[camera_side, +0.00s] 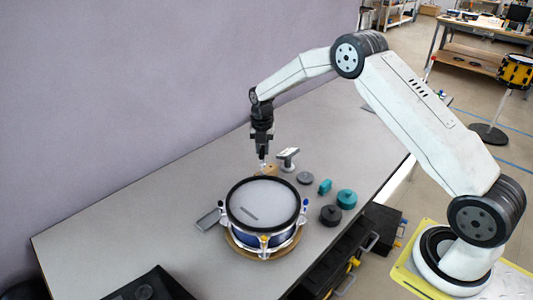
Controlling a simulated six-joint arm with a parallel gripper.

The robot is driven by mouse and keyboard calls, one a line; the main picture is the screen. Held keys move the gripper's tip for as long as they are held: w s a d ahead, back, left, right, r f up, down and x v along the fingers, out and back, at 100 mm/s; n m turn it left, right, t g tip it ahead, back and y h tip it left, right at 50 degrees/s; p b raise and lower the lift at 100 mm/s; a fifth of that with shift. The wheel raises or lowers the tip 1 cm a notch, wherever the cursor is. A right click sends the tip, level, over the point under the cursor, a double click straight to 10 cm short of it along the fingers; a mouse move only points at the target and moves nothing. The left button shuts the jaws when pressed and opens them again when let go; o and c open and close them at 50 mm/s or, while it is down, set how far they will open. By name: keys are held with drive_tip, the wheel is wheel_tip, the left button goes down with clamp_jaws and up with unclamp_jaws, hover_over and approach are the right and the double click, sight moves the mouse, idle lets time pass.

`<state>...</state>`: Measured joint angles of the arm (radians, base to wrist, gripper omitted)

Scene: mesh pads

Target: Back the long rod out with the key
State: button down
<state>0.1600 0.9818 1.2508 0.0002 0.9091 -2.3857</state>
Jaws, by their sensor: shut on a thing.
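A drum (264,205) with a pale mesh head and black hoop stands on a round wooden base on the grey table. Small fittings stand around its rim, some blue and some yellow. My gripper (262,158) points down just behind the drum's far rim. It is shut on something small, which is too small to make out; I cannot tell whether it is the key. A small tan piece (269,171) shows just below the fingers. I cannot make out the long rod at this size.
A silver T-shaped piece (289,155) stands right of my gripper. Grey (305,178), teal (346,199) and dark (331,215) round pieces and a teal block (325,187) lie right of the drum. A flat grey piece (208,220) lies left.

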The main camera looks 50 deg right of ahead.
drive_tip(key=m, duration=0.2)
drive_tip(key=r+m, duration=0.1)
drive_tip(key=m, duration=0.5)
drive_tip(key=shift+r+m, duration=0.3)
drive_tip(key=shift+r, duration=0.1)
drive_tip(key=m, duration=0.2)
drive_tip(key=r+m, duration=0.1)
drive_tip(key=m, duration=0.3)
drive_tip(key=r+m, duration=0.1)
drive_tip(key=m, duration=0.2)
drive_tip(key=shift+f, duration=0.35)
drive_tip(key=shift+f, duration=3)
drive_tip(key=shift+f, duration=0.15)
drive_tip(key=c, duration=1.3)
unclamp_jaws()
